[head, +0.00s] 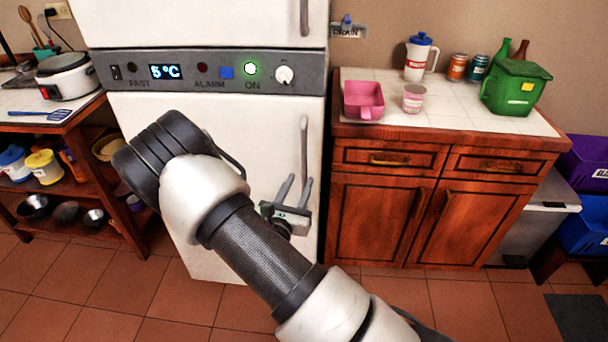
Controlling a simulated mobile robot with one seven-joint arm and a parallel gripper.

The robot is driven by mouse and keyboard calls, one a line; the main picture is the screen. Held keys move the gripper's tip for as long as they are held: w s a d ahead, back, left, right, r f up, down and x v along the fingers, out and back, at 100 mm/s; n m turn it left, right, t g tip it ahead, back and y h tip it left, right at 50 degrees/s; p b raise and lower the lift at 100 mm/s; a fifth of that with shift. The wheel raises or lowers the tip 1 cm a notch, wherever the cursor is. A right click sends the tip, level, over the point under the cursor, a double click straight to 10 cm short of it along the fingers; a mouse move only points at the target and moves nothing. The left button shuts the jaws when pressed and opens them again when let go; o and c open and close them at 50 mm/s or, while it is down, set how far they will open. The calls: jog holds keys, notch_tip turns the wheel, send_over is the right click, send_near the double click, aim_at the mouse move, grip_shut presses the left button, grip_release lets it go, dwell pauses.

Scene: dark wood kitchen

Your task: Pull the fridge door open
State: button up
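The white fridge (230,140) stands in the middle of the head view, with a grey control panel (210,72) across it. Below the panel is a white door with a vertical grey handle (304,135) near its right edge. Above the panel is another white door with a similar handle (304,16). Both doors look shut. My gripper (298,182) is in front of the lower door, a little below its handle. Its two fingers point up and are apart, with nothing seen between them. My arm hides part of the lower door.
A wooden cabinet (380,220) stands close to the fridge's right side, with a pink container (363,99), a jug (418,58) and a green bin (515,88) on top. A shelf unit (70,130) stands at the left. Bare tiled floor (120,290) lies in front.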

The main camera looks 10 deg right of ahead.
aim_at(303, 175)
jog(key=x, duration=0.5)
grip_shut()
